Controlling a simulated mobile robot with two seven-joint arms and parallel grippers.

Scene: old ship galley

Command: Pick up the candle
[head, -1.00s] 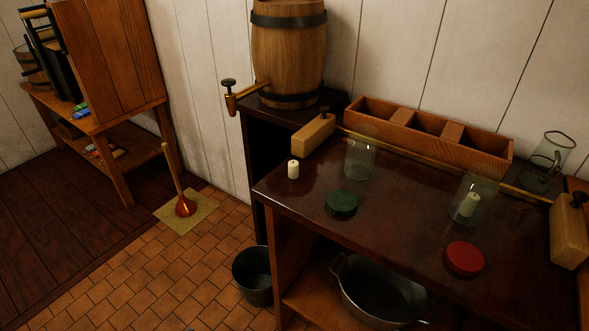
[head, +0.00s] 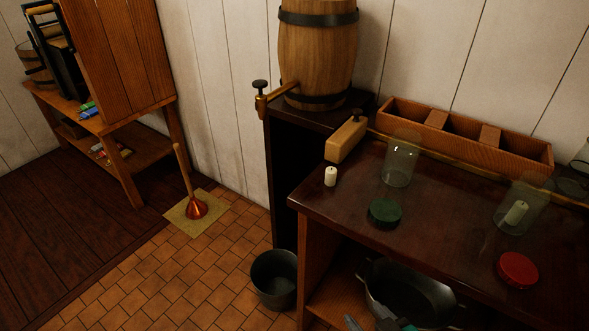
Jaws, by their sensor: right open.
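A short white candle (head: 331,176) stands upright on the dark table (head: 440,217), near its left end. A second pale candle (head: 516,213) leans inside a clear glass jar (head: 535,198) at the right. My right gripper (head: 378,324) shows only in part at the bottom edge, in front of the table and well below the free-standing candle. It is open, and I see nothing between its fingers. My left gripper is not in view.
An empty-looking glass jar (head: 398,168), a green lid (head: 385,212) and a red lid (head: 517,270) are on the table. A wooden block (head: 345,141) is behind the candle. A metal pan (head: 425,292) is below; a bucket (head: 274,280) stands on the floor.

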